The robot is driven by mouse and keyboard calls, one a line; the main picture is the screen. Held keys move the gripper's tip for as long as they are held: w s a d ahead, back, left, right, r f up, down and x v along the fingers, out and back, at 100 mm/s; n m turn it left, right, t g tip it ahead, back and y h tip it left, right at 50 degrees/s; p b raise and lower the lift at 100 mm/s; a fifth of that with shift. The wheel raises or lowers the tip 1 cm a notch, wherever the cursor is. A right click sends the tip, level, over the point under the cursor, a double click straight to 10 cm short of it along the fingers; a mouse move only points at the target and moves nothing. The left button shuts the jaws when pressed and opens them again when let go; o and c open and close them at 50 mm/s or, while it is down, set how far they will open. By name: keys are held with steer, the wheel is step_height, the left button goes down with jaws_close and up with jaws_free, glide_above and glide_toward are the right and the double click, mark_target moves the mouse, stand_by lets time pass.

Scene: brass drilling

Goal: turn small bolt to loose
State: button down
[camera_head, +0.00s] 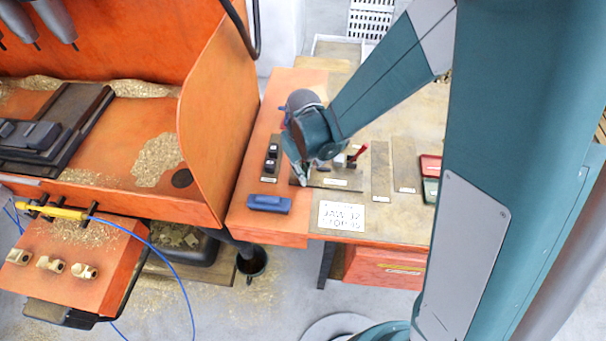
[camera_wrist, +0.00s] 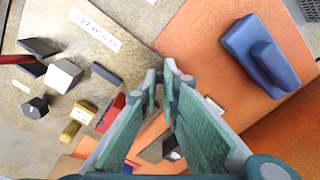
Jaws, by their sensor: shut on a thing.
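My gripper (camera_head: 303,178) is low over the front left of the orange-edged workbench (camera_head: 282,90). In the wrist view my gripper (camera_wrist: 167,75) points away from the camera, its green-padded fingers closing to a narrow gap at the tips. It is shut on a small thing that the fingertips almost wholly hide. I cannot tell from the frames whether this is the small bolt, and I cannot pick out the bolt elsewhere.
A blue block (camera_head: 268,203) lies left of a white sign (camera_head: 341,215); the block also shows in the wrist view (camera_wrist: 259,55). A pale cube (camera_wrist: 62,75), a black knob (camera_wrist: 35,107) and a brass piece (camera_wrist: 76,121) are beside my fingers. The orange machine (camera_head: 216,110) stands left.

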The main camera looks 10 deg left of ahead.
steer(key=n+b, duration=0.2)
steer(key=n, duration=0.3)
steer(key=shift+f+b, duration=0.1)
steer(key=shift+b, duration=0.25)
steer(key=n+b, duration=0.1)
steer(key=n, duration=0.4)
steer(key=shift+b, duration=0.4)
steer(key=shift+n, duration=0.3)
steer(key=c, duration=2.5)
jaws_free()
steer(key=shift+o, duration=0.2)
steer(key=shift+r, duration=0.3)
steer(key=shift+r, duration=3.8)
steer(key=shift+d, duration=0.1)
